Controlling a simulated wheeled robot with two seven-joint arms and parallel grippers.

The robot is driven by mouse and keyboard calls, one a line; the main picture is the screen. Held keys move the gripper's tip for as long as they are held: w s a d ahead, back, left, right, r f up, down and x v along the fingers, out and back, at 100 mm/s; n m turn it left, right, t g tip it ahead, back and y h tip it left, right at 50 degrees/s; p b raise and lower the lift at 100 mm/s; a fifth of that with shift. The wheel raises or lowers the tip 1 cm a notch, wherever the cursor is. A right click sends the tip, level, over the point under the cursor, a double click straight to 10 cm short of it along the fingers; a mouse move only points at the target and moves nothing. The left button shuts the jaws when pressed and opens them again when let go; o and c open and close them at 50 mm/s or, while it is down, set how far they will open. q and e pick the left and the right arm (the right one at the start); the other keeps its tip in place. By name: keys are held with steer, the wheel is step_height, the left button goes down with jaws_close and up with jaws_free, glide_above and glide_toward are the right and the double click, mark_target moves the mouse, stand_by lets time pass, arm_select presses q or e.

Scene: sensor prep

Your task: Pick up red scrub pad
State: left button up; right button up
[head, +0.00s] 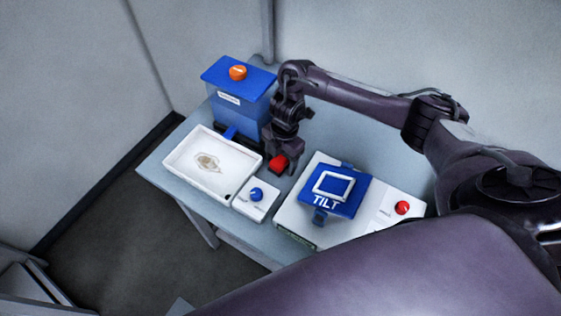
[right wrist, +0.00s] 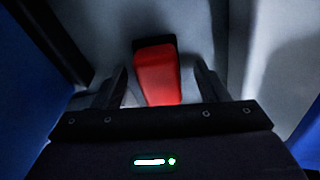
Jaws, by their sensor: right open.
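The red scrub pad (head: 279,163) lies on the table between the white tray and the tilt device. In the right wrist view the red pad (right wrist: 157,74) has a dark far end and sits between the two fingers. My right gripper (head: 283,160) points down over the pad. It also shows in the right wrist view (right wrist: 158,88), open, with a finger on each side of the pad and a gap visible at each side. My left gripper is not in view.
A white tray (head: 176,172) with a brown stain lies left of the pad. A blue dispenser (head: 238,101) with an orange knob stands behind it. A small blue-knob box (head: 244,205) is in front. The white base (head: 300,219) with a blue TILT plate (head: 352,204) stands close at right.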

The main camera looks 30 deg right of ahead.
mark_target(281, 158)
steer(key=shift+c, duration=0.4)
steer(key=c, duration=1)
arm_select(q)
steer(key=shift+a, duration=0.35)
arm_select(e)
steer(key=shift+r, duration=0.15)
